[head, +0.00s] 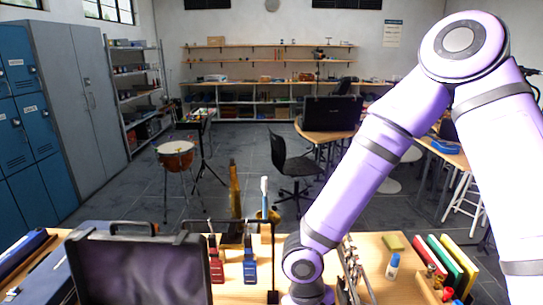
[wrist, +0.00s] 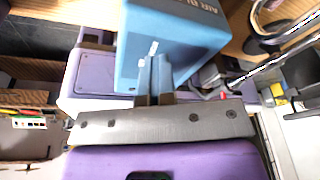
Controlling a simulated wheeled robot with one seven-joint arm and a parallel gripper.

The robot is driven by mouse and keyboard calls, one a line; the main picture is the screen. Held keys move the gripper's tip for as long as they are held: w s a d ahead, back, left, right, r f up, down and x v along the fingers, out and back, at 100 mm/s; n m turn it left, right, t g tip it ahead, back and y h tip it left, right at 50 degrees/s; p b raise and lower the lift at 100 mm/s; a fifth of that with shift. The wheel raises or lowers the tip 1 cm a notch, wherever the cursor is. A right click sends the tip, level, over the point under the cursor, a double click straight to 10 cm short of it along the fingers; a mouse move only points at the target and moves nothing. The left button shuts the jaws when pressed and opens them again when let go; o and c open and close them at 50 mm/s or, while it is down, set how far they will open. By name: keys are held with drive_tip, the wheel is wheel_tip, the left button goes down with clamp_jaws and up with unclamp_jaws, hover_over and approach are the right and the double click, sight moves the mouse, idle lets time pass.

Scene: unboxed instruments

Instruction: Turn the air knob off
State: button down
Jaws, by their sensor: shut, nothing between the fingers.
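A blue box (wrist: 190,35) with lettering that starts "AIR BL" fills the upper middle of the wrist view. My gripper (wrist: 155,60) is shut, with its two fingers together in front of the face of this box. A small white mark or pointer (wrist: 153,47) shows right at the fingertips. It may be part of the air knob, but the fingers hide the rest, and I cannot tell whether they touch it. In the head view my arm reaches down to the bench, and the gripper and blue box are out of sight.
A drum (head: 175,155) stands on the floor beyond.

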drive_tip(key=shift+s+a+f, duration=0.2)
drive_tip(key=shift+s+a, duration=0.05)
drive_tip(key=shift+a, duration=0.15)
drive_tip(key=shift+a+r, duration=0.15)
drive_tip(key=shift+r, duration=0.05)
drive_tip(key=v, duration=0.5)
drive_tip(key=shift+s+d, duration=0.2)
drive_tip(key=shift+d, duration=0.05)
drive_tip(key=shift+r, duration=0.25)
drive_tip(key=shift+d, duration=0.1)
